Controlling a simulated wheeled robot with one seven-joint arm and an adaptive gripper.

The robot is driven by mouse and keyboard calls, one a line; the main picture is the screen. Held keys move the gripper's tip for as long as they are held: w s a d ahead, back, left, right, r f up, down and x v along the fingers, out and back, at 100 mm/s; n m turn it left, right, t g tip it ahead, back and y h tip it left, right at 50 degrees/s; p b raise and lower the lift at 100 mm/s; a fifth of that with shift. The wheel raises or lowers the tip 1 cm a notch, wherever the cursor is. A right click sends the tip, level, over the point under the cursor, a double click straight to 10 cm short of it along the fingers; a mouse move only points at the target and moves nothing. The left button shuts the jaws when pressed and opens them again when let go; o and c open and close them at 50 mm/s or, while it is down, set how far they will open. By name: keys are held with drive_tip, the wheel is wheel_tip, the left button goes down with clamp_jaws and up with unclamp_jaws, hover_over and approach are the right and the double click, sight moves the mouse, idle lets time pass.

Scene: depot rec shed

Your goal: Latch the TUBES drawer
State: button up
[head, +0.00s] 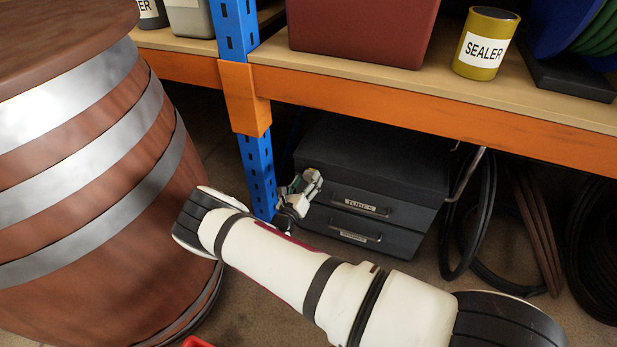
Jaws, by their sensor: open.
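A dark drawer cabinet (380,150) stands on the floor under the orange shelf. Its upper drawer (400,211) has a bar handle and a small label that seems to read TUBES. A lower drawer (342,236) has its own handle and a label too small to read. My gripper (312,180) is open and empty at the left end of the cabinet front, beside the upper drawer. My arm crosses the foreground and hides part of the floor.
A blue rack post (256,165) stands just left of my gripper. A large barrel (95,190) fills the left side. The orange shelf beam (450,120) runs above the cabinet. A yellow SEALER can (485,45) and a red bin (360,30) stand on the shelf. Black hose coils (480,215) hang to the right.

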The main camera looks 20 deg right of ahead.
drive_tip(key=v, duration=0.9)
drive_tip(key=shift+s+a, duration=0.15)
drive_tip(key=shift+s, duration=0.05)
